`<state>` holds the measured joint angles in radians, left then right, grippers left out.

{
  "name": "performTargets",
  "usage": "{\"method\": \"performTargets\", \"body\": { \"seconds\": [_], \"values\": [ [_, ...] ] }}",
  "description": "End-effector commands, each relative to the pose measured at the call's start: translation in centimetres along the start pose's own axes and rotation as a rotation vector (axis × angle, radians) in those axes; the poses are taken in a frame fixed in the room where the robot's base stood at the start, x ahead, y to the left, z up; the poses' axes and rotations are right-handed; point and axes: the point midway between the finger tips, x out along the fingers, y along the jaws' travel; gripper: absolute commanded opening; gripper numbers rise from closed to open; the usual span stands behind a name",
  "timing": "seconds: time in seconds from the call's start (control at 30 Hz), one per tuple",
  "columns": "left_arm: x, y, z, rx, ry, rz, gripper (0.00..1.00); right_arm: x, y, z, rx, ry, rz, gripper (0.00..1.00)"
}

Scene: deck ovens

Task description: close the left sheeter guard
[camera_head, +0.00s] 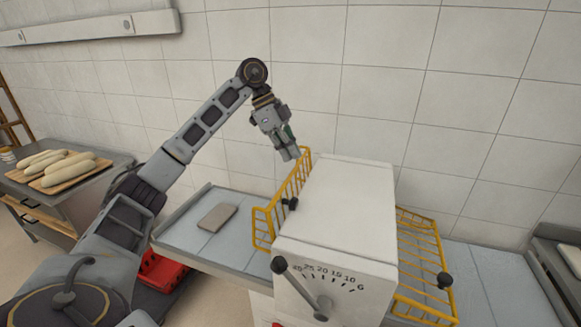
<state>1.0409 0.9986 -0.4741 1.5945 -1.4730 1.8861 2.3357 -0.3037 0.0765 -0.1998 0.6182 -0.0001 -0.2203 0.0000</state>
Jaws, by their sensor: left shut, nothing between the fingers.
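The left sheeter guard (283,203) is a yellow wire frame with a black knob, on the left side of the white sheeter body (340,213). It stands steeply raised close to the body, above the left table. My left gripper (290,154) is shut and empty, pointing down at the far upper end of this guard. I cannot tell whether its fingertips touch the guard. My right gripper is out of view.
A similar yellow guard (421,262) with a black knob is on the right side. A lever (299,289) and dial are on the sheeter front. A flat beige piece (217,218) lies on the left table (180,235). Loaves (70,165) lie on boards at far left. A tiled wall is behind.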

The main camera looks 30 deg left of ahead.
Motion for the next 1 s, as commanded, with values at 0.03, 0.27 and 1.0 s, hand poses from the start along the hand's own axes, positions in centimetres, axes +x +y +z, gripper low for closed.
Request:
{"method": "performTargets", "body": {
  "seconds": [0.03, 0.27, 1.0],
  "values": [
    [0.2, 0.0, 0.0, 0.0, 0.0, 0.001, 0.0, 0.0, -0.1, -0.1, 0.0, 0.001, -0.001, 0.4],
    [1.5, 0.0, 0.0, 0.0, 0.0, 0.003, 0.0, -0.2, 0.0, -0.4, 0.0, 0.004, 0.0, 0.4],
    [8.9, 0.1, 0.0, 0.0, -0.001, 0.003, 0.0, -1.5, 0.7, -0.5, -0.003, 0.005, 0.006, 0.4]
  ]
}}
